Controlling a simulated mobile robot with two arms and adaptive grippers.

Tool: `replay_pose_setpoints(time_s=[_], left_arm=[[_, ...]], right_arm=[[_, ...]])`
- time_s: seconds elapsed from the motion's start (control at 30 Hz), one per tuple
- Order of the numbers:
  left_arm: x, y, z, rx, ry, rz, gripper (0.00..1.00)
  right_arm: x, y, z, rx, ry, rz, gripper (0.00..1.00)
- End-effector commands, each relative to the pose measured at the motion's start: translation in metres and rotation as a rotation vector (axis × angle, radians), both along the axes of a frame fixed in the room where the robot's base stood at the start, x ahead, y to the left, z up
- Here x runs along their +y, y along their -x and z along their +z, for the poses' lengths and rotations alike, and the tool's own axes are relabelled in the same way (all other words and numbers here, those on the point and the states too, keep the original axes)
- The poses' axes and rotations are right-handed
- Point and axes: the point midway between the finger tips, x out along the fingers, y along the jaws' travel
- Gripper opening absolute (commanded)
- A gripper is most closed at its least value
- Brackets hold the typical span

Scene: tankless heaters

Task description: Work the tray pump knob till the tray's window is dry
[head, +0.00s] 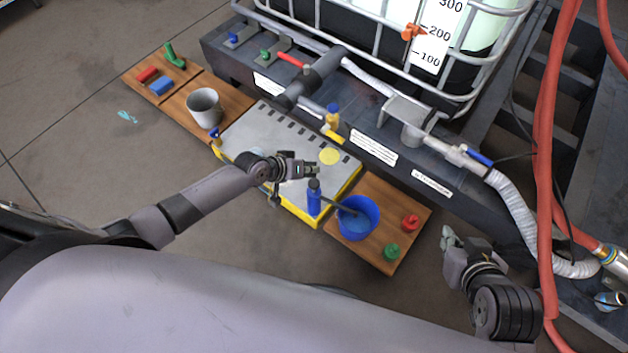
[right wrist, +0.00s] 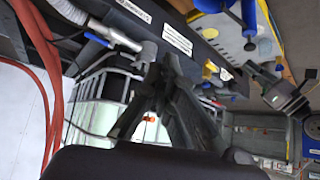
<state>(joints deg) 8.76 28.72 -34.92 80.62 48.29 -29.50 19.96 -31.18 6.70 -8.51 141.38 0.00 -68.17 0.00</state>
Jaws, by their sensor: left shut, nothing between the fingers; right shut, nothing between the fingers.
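The grey tray (head: 240,137) with yellow sides sits on the floor along the dark base. A blue upright cylinder with a dark top (head: 314,203) stands at its front right edge; it may be the pump knob. A small blue knob (head: 215,135) is at the left corner. A yellow disc (head: 329,156) lies on the tray top; I cannot tell whether it is the window. My left gripper (head: 314,171) is shut and empty, over the tray just behind the cylinder's top. My right gripper (head: 449,236) is shut and empty, right of the wooden board; its dark fingers fill the right wrist view (right wrist: 165,75).
A blue bucket (head: 370,204) with liquid stands on the right wooden board (head: 367,258), beside red (head: 410,222) and green (head: 391,252) pieces. A white cup (head: 204,106) stands on the left board. Pipes, a caged tank and red hoses (head: 545,150) border the back and right.

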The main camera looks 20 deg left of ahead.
Motion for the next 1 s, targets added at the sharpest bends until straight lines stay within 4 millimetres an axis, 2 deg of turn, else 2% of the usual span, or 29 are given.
replay_pose_setpoints(time_s=[0.8,1.0], left_arm=[[0.0,0.0,0.027,0.0,0.0,0.0,0.0],[0.0,0.0,0.028,0.0,0.0,0.0,0.0]], right_arm=[[-0.024,0.076,-0.016,0.369,0.077,-0.029,0.0],[-0.026,0.084,-0.018,0.406,0.084,-0.033,0.0]])
